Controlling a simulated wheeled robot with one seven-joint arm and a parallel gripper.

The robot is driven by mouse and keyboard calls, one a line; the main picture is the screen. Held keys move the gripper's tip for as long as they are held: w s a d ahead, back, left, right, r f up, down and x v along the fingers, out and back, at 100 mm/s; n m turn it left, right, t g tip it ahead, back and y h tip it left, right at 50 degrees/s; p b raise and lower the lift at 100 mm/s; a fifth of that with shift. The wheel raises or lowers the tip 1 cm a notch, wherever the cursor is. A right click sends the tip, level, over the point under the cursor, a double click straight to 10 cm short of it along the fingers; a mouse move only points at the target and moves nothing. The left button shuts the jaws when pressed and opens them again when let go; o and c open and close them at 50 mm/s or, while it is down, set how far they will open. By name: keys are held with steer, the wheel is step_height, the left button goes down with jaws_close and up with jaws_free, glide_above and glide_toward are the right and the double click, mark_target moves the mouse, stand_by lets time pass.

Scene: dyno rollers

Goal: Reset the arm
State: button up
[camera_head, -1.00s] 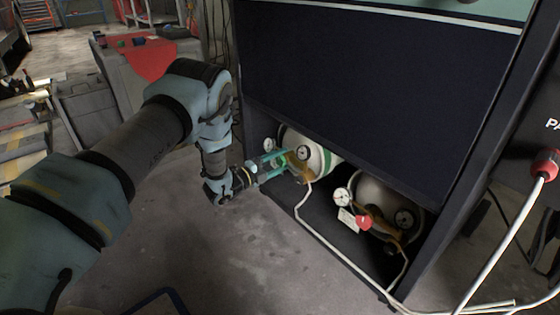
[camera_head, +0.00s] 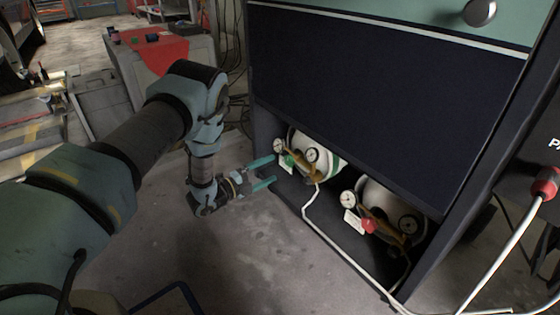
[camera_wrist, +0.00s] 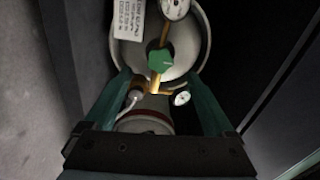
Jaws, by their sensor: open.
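My gripper (camera_head: 268,172) is open and empty, with two teal fingers pointing right toward the left gas cylinder in the low bay of the dark cabinet. The fingertips look just short of the cylinder's fittings. In the wrist view my gripper (camera_wrist: 160,95) has its fingers spread, with brass fittings and a green valve knob (camera_wrist: 160,60) showing between and beyond them. The white left cylinder (camera_head: 327,165) carries gauges and a tag. My arm reaches in from the lower left, bent down at the elbow.
The dark cabinet (camera_head: 380,90) rises above. A white hose (camera_head: 345,255) runs along its front edge. Grey floor (camera_head: 240,260) is clear in front.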

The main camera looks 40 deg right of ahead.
steer(key=shift+a, duration=1.1)
